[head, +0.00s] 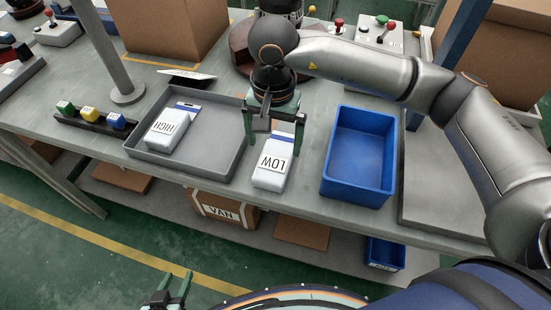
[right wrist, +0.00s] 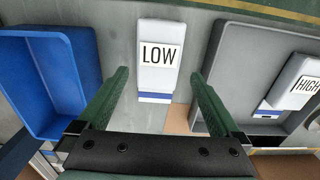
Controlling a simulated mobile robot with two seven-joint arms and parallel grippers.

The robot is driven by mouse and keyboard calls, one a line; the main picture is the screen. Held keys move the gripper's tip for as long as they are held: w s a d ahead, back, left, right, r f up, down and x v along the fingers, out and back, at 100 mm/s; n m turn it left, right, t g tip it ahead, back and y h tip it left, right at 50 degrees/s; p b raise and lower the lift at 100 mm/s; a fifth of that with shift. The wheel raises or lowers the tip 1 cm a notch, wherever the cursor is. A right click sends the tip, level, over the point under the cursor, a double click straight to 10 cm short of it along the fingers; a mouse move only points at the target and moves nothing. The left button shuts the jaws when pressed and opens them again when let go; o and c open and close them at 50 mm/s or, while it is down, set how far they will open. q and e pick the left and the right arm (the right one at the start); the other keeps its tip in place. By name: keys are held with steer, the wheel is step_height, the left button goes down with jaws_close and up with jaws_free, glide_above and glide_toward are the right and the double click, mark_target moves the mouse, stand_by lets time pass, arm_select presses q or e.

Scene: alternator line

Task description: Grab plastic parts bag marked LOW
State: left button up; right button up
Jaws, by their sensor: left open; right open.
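The plastic parts bag marked LOW (head: 272,170) is white with a blue band and lies on the table between the grey tray and the blue bin. My right gripper (head: 273,139) is open just above its blue-banded end. In the right wrist view the LOW bag (right wrist: 157,65) shows between and beyond the two open fingers (right wrist: 158,95), not touching them. A similar bag marked HIGH (head: 168,129) lies in the grey tray (head: 212,172); it also shows in the right wrist view (right wrist: 292,85). My left gripper (head: 172,290) is open and empty low in the head view, away from the table.
The blue bin (head: 358,188) stands empty right of the LOW bag. A cardboard box (head: 175,30) and a dark round fixture (head: 240,50) stand behind.

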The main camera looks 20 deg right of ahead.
mark_target(275, 158)
steer(key=shift+s+d+f+p, duration=0.1)
steer(key=shift+f+p, duration=0.5)
steer(key=shift+f, duration=2.55)
steer(key=shift+c, duration=0.4)
steer(key=shift+r, duration=0.1)
steer(key=c, duration=1.2)
steer(key=shift+o, duration=0.2)
